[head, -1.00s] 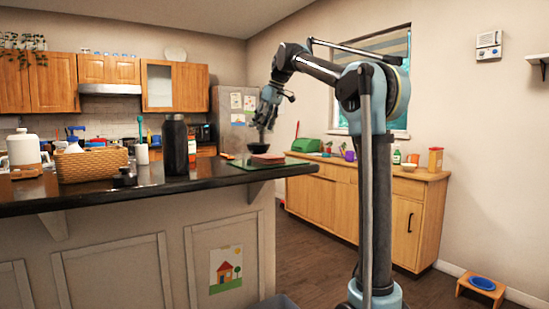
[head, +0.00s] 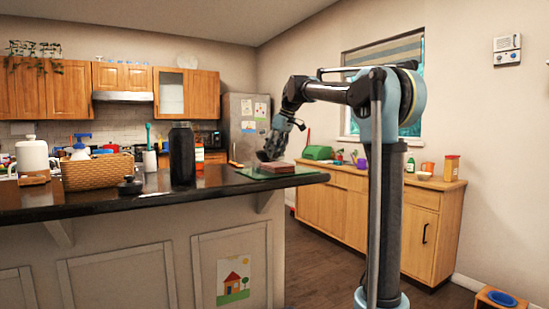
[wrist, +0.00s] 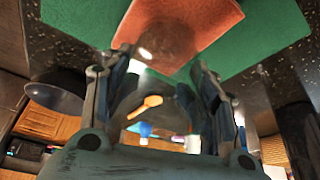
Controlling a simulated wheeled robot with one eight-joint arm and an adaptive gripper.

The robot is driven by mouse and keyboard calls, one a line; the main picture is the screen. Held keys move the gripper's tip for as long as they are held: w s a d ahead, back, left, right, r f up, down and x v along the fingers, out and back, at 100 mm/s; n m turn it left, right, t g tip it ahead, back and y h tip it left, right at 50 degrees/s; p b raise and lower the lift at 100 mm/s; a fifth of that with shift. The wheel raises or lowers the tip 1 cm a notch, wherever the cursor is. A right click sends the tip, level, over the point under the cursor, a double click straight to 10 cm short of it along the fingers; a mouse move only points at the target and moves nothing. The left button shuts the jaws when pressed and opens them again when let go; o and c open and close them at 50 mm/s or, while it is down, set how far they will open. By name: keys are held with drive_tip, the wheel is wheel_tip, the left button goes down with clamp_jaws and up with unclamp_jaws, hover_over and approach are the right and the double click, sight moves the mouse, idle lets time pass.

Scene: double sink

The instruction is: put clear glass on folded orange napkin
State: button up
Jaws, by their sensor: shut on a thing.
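My gripper (wrist: 162,68) is shut on the clear glass (wrist: 150,95), which is see-through and hard to make out between the fingers in the wrist view. The folded orange napkin (wrist: 205,18) lies on a green mat (wrist: 275,45) at the top of that view, and the glass's round end overlaps the napkin there. I cannot tell whether they touch. In the head view my gripper (head: 270,152) is low over the counter, beside the reddish napkin (head: 278,168) on the mat (head: 245,174). The glass is not clear in the head view.
A dark bowl (wrist: 55,98) is left of the fingers in the wrist view. On the dark counter (head: 130,202) stand a black bottle (head: 182,155) and a wicker basket (head: 98,171), left of my gripper. A wooden sideboard (head: 350,210) stands behind my arm.

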drive_tip(key=shift+s+f, duration=0.15)
drive_tip(key=shift+f, duration=0.8)
drive_tip(key=o, duration=1.5)
drive_tip(key=shift+f, duration=0.1)
drive_tip(key=shift+c, duration=0.2)
drive_tip(key=shift+r, duration=0.2)
drive_tip(key=v, duration=1.1)
drive_tip(key=shift+d+r, duration=0.15)
drive_tip(key=shift+r, duration=0.25)
drive_tip(key=s+d+f+m+h, duration=0.1)
drive_tip(key=s+d+f+m, duration=0.2)
drive_tip(key=s+d+f, duration=0.55)
drive_tip(key=s+d+f+m+h, duration=0.15)
drive_tip(key=s+d+f, duration=0.35)
drive_tip(key=s+f, duration=0.6)
drive_tip(key=s+d+f+m, duration=0.2)
drive_tip(key=s+f, duration=0.4)
drive_tip(key=f, duration=0.4)
drive_tip(key=s+d+f+m+h, duration=0.1)
drive_tip(key=s+d+f+m, duration=0.1)
drive_tip(key=s+f, duration=0.5)
drive_tip(key=s+d+f+m, duration=0.2)
drive_tip(key=s+d+f, duration=0.2)
drive_tip(key=f, duration=0.8)
drive_tip(key=s, duration=0.2)
drive_tip(key=shift+s+f, duration=0.35)
drive_tip(key=shift+f, duration=0.05)
